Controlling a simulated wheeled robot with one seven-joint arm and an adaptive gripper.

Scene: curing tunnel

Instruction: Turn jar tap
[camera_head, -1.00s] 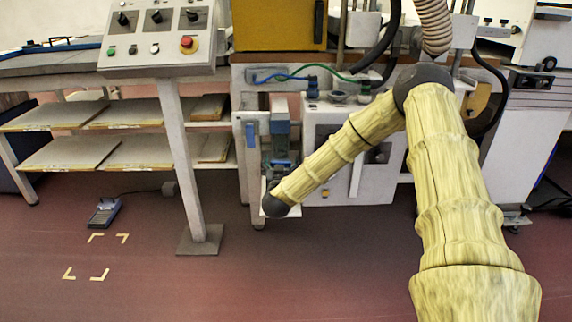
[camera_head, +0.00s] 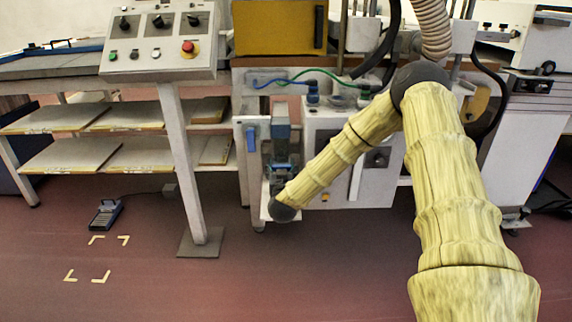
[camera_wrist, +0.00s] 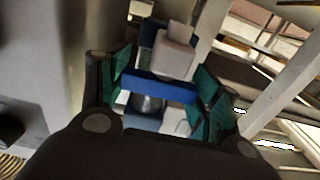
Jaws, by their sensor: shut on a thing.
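The jar (camera_head: 281,131), a bluish upright container, hangs on the front of the machine, left of the white cabinet. Its tap is low on it and mostly hidden by my arm and gripper in the head view. In the wrist view the tap's blue lever (camera_wrist: 158,89) lies across between the fingers, slightly tilted. My gripper (camera_wrist: 160,92) is shut on this lever, with a green-padded finger at each end. A grey rounded part shows just below the lever. In the head view my gripper (camera_head: 279,183) is small, dark and partly hidden below the jar.
A control panel (camera_head: 160,42) on a post stands left of the jar. Shelves with boards (camera_head: 70,155) are behind it. The white cabinet (camera_head: 378,185) is close to the right of my forearm. A foot pedal (camera_head: 105,213) lies on the open floor.

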